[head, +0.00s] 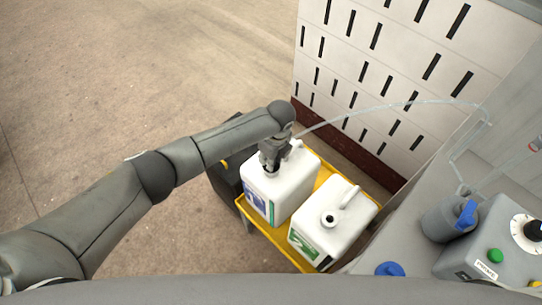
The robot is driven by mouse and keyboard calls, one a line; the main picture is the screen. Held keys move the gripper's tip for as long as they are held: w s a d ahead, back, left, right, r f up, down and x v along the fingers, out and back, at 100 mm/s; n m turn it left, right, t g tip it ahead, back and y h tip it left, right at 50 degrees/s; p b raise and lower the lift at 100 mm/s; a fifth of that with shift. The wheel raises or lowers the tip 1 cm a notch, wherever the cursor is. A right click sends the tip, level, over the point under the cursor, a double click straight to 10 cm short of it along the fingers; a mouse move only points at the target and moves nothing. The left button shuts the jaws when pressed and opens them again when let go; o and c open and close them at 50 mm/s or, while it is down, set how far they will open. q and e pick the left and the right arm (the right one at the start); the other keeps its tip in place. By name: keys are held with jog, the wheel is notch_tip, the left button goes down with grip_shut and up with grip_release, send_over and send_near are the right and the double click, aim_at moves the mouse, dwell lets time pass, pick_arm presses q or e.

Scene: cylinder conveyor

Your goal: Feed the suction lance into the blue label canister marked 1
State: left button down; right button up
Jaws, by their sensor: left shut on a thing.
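The blue label canister (293,186) is white and stands upright at the left in a yellow tray. Its label (255,200) faces the lower left; I cannot clearly read its number. My left gripper (271,165) is over the top of this canister, at its neck opening, pointing down. It is shut on the suction lance, which is mostly hidden by the fingers. I cannot tell how deep the lance tip is in the opening. A thin clear hose (350,116) arcs from the gripper to the right. My right gripper is not in view.
A second white canister (345,212) with a green label and open neck stands right beside it in the yellow tray (272,236). A grey control box (490,240), blue cap (390,269) and blue-handled grey part (447,217) are at right. A slotted white wall (385,75) stands behind.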

pick_arm(q)
jog(key=shift+f+b, duration=0.3)
jog(key=shift+f, duration=0.25)
jog(key=shift+f, duration=0.1)
dwell(0.7)
jog(key=c, duration=1.2)
grip_release()
jog(key=shift+o, duration=0.2)
jog(key=r, duration=0.8)
jog(key=s+d+r, duration=0.1)
jog(key=r, duration=0.3)
jog(key=shift+f, duration=0.1)
